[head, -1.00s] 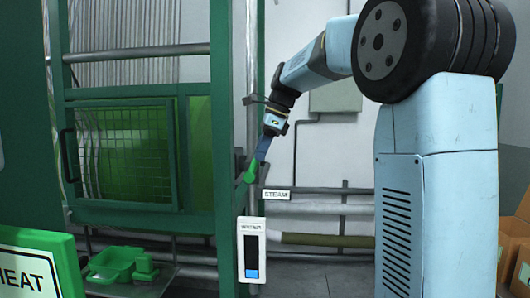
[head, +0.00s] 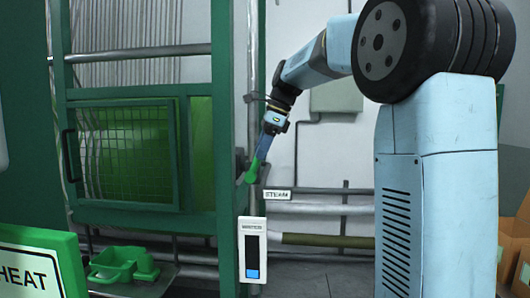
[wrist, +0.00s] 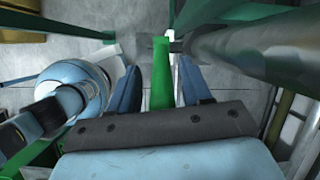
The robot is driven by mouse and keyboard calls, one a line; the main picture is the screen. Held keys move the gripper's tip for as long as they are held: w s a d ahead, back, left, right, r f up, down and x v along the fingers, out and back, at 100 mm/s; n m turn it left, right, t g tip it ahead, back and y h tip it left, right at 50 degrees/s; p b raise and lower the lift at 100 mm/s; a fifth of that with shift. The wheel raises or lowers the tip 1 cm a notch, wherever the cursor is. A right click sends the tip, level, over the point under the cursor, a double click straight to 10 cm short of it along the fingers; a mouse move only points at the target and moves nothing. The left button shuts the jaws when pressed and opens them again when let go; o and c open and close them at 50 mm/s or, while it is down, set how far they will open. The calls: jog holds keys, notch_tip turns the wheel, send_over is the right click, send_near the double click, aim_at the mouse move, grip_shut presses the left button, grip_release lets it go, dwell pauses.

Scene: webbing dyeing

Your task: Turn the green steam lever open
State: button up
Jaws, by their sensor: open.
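The green steam lever (head: 252,171) is on the pipework beside the green frame, just above and left of the STEAM label. In the wrist view the lever (wrist: 161,75) runs as a green bar between the two blue fingers of my gripper (wrist: 160,92). There seems to be a gap on each side of the bar, so the fingers are around it but not closed on it. In the head view my gripper (head: 262,150) reaches down to the lever from the upper right. The lever's pivot is not clear to see.
A STEAM label (head: 277,194) and a white gauge panel (head: 252,250) with a blue bar sit below the lever. In the wrist view a thick grey pipe (wrist: 245,45) runs close on the right. A green mesh door (head: 125,150) stands at left, with a HEAT sign (head: 30,275) in front.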

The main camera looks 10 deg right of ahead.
jog(key=v, duration=1.2)
jog(key=shift+d+r, duration=0.15)
jog(key=shift+r, duration=0.15)
jog(key=shift+c, duration=0.4)
